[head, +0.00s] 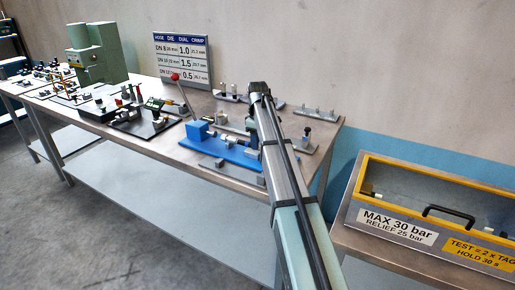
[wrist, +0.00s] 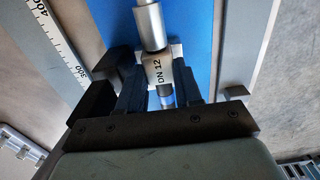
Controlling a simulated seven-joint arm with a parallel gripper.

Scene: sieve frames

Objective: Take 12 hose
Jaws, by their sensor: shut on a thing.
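In the wrist view, a pale piece marked "DN 12" (wrist: 158,71) sits between the two dark fingers of my gripper (wrist: 160,88), which is shut on it. A silver cylinder (wrist: 150,27) adjoins it above, and a narrower silver and blue part shows below it. I cannot tell how much of the hose shows. Behind them lies a blue surface (wrist: 193,28). In the head view, the blue fixture (head: 235,155) stands on the bench near the end of my arm, which hides the jaws and the held piece there.
A scale with numbers (wrist: 58,42) runs along the left of the wrist view. On the bench (head: 230,101) are a red-knobbed lever (head: 175,77), a green machine (head: 97,52), a die chart (head: 184,60) and small fittings. A yellow-framed test box (head: 435,210) stands at right.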

